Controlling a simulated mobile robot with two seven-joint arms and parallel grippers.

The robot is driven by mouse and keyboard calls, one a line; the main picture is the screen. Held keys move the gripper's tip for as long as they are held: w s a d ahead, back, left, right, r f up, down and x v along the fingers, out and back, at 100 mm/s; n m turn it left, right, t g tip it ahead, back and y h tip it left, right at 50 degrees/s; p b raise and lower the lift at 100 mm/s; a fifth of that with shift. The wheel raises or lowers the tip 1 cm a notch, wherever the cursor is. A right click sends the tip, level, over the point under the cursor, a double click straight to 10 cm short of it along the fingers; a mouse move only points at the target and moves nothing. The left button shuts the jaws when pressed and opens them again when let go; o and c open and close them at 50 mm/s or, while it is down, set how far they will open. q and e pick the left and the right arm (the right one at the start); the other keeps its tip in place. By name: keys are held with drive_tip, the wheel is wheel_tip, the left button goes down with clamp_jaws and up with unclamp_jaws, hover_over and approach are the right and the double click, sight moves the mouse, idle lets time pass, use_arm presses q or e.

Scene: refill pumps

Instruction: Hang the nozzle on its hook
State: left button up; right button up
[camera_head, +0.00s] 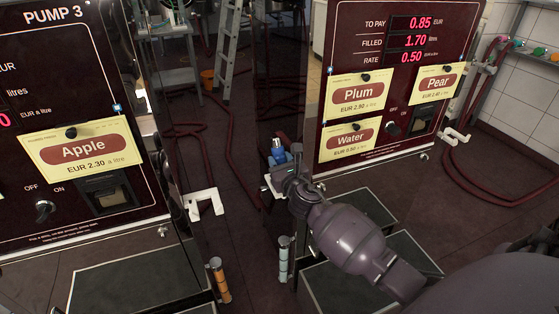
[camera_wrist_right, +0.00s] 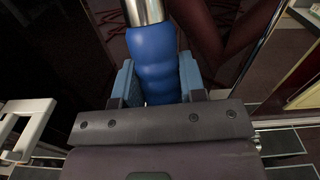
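The nozzle has a blue ribbed grip (camera_wrist_right: 160,55) with a silver metal collar, and it stands between the two blue-grey fingers of my right gripper (camera_wrist_right: 161,80) in the right wrist view. The fingers press on both its sides. In the head view the right gripper (camera_head: 279,170) is between the two pumps, with the blue nozzle (camera_head: 278,152) showing above it. A white hook (camera_head: 205,202) sticks out from the side of Pump 3, left of the gripper and apart from it. A white hook also shows at the left of the right wrist view (camera_wrist_right: 28,128). My left gripper is not in view.
Pump 3 (camera_head: 70,115) stands at the left, and a second pump (camera_head: 395,75) stands at the right with another white hook (camera_head: 455,137) on its side. Dark red hoses (camera_head: 505,195) lie on the floor. A ladder (camera_head: 229,45) stands behind.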

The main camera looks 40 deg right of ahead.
drive_tip(key=o, duration=0.5)
drive_tip(key=shift+c, duration=0.2)
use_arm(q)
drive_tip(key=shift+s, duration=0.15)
use_arm(e)
drive_tip(key=shift+o, duration=0.2)
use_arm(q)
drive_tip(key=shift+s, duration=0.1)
use_arm(e)
drive_tip(key=v, duration=0.4)
drive_tip(key=shift+s+r+p, duration=0.15)
drive_tip(key=shift+s+p, duration=0.15)
drive_tip(key=shift+p, duration=0.1)
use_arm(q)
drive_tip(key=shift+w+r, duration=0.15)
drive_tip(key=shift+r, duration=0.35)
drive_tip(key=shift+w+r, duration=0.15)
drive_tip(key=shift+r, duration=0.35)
use_arm(e)
drive_tip(key=v, duration=0.6)
drive_tip(key=shift+a, duration=0.15)
